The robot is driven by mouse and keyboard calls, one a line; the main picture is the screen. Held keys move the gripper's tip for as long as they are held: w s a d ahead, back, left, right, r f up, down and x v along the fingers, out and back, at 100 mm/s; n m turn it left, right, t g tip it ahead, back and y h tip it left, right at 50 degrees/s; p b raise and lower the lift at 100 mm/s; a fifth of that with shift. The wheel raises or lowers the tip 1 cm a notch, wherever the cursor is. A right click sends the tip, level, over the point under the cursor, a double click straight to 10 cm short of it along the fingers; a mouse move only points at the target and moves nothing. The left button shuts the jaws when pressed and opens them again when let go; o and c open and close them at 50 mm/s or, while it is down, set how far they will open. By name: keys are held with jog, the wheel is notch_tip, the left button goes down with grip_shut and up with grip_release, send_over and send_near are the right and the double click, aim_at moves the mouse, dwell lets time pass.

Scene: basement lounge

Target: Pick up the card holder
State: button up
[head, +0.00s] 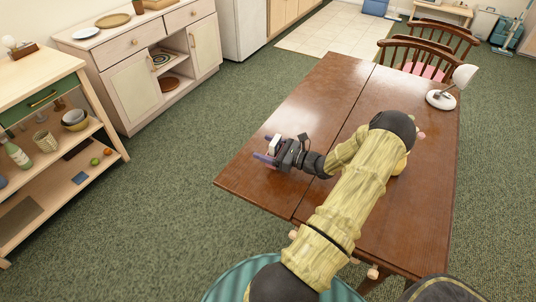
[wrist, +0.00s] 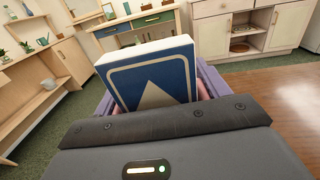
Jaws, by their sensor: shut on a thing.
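The card holder (wrist: 152,75) is a blue block with a cream border and a pale triangle, standing up between my gripper's fingers in the wrist view. My gripper (head: 267,156) is over the left part of the brown wooden table (head: 330,95) in the head view. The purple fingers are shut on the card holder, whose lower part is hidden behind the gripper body. In the head view the card holder is too small to make out clearly. I cannot tell how far above the tabletop it is.
A white desk lamp (head: 441,99) stands at the table's far right. Wooden chairs (head: 424,58) stand behind it. A shelf unit (head: 40,180) and a cabinet (head: 135,90) stand at the left, with clear green carpet (head: 180,160) between them and the table.

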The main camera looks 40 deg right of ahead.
notch_tip(320, 180, up, 7)
jog(key=shift+f, duration=0.2)
dwell(0.5)
jog(key=w+a+f+m+h+p, duration=0.1)
jog(key=w+a+p, duration=0.25)
jog(key=a, duration=0.55)
jog(key=w+a+f+m+h+p, duration=0.1)
jog(key=w+a+p, duration=0.25)
jog(key=a, duration=0.55)
jog(key=s+a+f+h+p, duration=0.1)
jog(key=a+f, duration=0.1)
jog(key=a, duration=0.3)
jog(key=a+f+m+h+p, duration=0.1)
jog(key=a+f+h+p, duration=0.1)
jog(key=a, duration=0.3)
jog(key=s+a+f+m+t+h+p, duration=0.1)
jog(key=a+f, duration=0.1)
jog(key=a, duration=0.3)
jog(key=shift+s+a+f, duration=0.3)
jog(key=shift+a, duration=0.05)
